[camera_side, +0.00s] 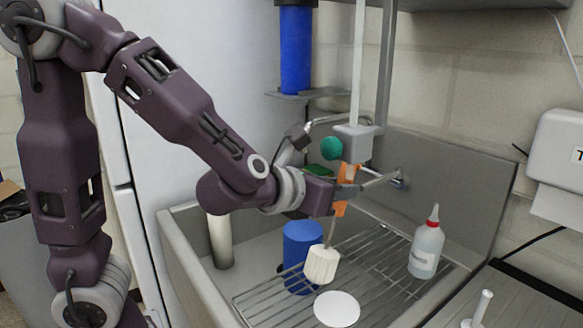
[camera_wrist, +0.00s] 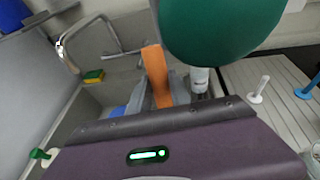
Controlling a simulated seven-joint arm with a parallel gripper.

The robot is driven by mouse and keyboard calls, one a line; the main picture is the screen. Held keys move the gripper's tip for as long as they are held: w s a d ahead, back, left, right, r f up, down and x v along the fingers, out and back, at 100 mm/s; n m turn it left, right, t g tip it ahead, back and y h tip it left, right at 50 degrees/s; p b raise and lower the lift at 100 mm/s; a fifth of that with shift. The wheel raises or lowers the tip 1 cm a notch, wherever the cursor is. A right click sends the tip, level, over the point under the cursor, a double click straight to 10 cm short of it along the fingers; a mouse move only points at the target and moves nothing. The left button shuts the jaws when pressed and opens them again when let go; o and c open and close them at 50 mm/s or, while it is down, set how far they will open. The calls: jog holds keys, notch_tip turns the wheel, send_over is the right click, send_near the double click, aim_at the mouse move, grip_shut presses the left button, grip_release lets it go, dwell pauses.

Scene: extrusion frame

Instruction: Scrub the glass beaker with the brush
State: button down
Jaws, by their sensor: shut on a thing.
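My gripper (camera_side: 345,190) is shut on the orange handle (camera_side: 341,208) of the brush, above the sink. The brush's white head (camera_side: 322,264) hangs at the lower end of a thin shaft, tilted down and left, over the metal rack. The handle also shows in the wrist view (camera_wrist: 157,75), rising between the fingers; the brush head is hidden there. I cannot make out a clear glass beaker in either view. A white disc (camera_side: 337,308) shows below the brush head, apart from it in the picture; I cannot tell what it is.
A blue cylinder (camera_side: 302,257) stands behind the brush head. A red-tipped bottle (camera_side: 426,248) stands right on the rack (camera_side: 385,262). A green round thing (camera_side: 331,148) is close to my wrist. A yellow-green sponge (camera_wrist: 93,76) lies by the faucet (camera_wrist: 72,58).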

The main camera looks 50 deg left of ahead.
jog(key=d+f+m+t+h, duration=0.1)
jog(key=d+m+h, duration=0.25)
jog(key=d, duration=0.45)
jog(key=s+d+r+m+h, duration=0.2)
jog(key=s+d+r+h, duration=0.3)
jog(key=d, duration=0.4)
jog(key=s+d+r+m+h, duration=0.2)
jog(key=s+d+r+h, duration=0.15)
jog(key=d+r, duration=0.4)
notch_tip(320, 180, down, 9)
jog(key=d, duration=0.1)
jog(key=shift+t+y, duration=0.3)
jog(key=shift+y, duration=0.1)
jog(key=shift+w+d, duration=0.1)
